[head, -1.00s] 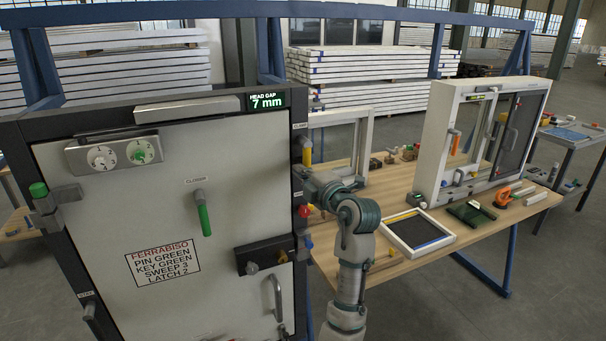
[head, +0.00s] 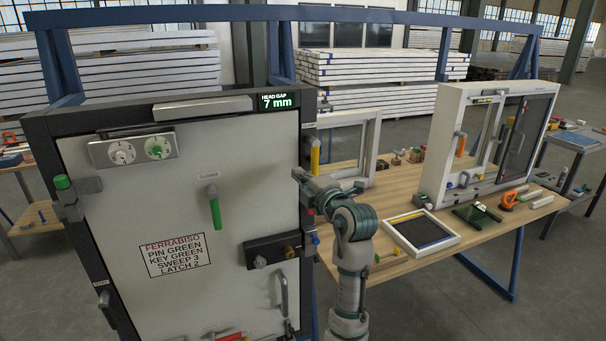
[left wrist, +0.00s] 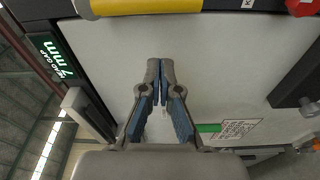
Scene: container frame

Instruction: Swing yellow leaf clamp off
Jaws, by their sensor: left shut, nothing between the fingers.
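The yellow leaf clamp (head: 315,155) is an upright yellow handle at the upper right edge of the grey door leaf (head: 120,205), below a small label. In the left wrist view the yellow bar (left wrist: 145,5) lies across the top edge, partly cut off. My left gripper (head: 298,176) is just below and left of the clamp, in front of the door's right edge. In the left wrist view its blue-padded fingers (left wrist: 160,66) are together and empty, apart from the yellow bar. My right gripper is not in view.
A green handle (head: 214,208) and a dark latch block (head: 270,252) are on the door. A red knob (left wrist: 302,5) is near the yellow bar. The wooden bench (head: 400,265) to the right holds a white window frame (head: 448,145) and a tray frame (head: 420,232).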

